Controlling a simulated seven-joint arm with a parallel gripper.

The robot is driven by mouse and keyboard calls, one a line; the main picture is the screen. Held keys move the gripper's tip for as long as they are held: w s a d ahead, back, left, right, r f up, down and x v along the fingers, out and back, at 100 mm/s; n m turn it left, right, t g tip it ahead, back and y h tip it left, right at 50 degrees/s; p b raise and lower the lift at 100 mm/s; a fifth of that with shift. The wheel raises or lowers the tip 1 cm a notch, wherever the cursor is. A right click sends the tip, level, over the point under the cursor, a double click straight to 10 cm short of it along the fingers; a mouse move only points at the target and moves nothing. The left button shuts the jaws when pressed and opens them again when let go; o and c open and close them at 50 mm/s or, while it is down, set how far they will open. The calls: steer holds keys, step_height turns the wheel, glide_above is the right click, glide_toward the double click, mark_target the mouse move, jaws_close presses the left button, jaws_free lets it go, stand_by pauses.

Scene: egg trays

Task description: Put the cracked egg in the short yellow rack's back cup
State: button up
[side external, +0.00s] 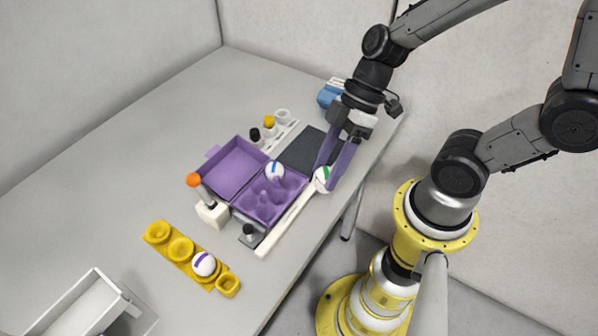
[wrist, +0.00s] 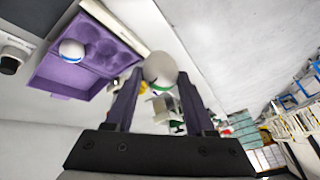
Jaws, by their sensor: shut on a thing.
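My gripper (side external: 326,170) is shut on a white egg (side external: 322,181) with a green band, held above the table's edge beside the purple carton. In the wrist view the egg (wrist: 160,66) sits between the fingertips. The yellow rack (side external: 193,272) stands at the front left, a row of several cups. A white egg with a purple band (side external: 204,264) sits in one of its cups; the other cups look empty. A white egg with a blue band (side external: 274,171) sits in the purple carton (side external: 268,212); it also shows in the wrist view (wrist: 71,50).
An orange ball (side external: 193,180) tops a post beside the open carton. A white rack (side external: 284,132) with small yellow and black items stands behind. A white bar (side external: 285,222) runs along the carton's near side. A grey-white bin (side external: 82,308) is at bottom left. The left tabletop is clear.

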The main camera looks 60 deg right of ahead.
steer(key=w+d+r+m+t, duration=0.1)
steer(key=w+d+r+m, duration=0.1)
steer(key=w+r, duration=0.45)
steer(key=w+a, duration=0.4)
steer(key=w, duration=1)
steer(key=w+a+f, duration=0.3)
steer(key=w+a, duration=0.5)
steer(key=a, duration=0.3)
steer(key=shift+s+a+f+n+g, duration=0.15)
steer(key=shift+s+a+f+n, duration=0.15)
steer(key=shift+a+f, duration=1.6)
steer(key=shift+s+a+f+n+g, duration=0.1)
steer(key=shift+s+a+f+n, duration=0.2)
steer(key=shift+a+f, duration=1.6)
steer(key=shift+s+a+f+n+g, duration=0.15)
steer(key=shift+a+f+n, duration=0.4)
steer(key=shift+f, duration=2.55)
steer(key=shift+a+f, duration=0.15)
steer(key=shift+f, duration=0.45)
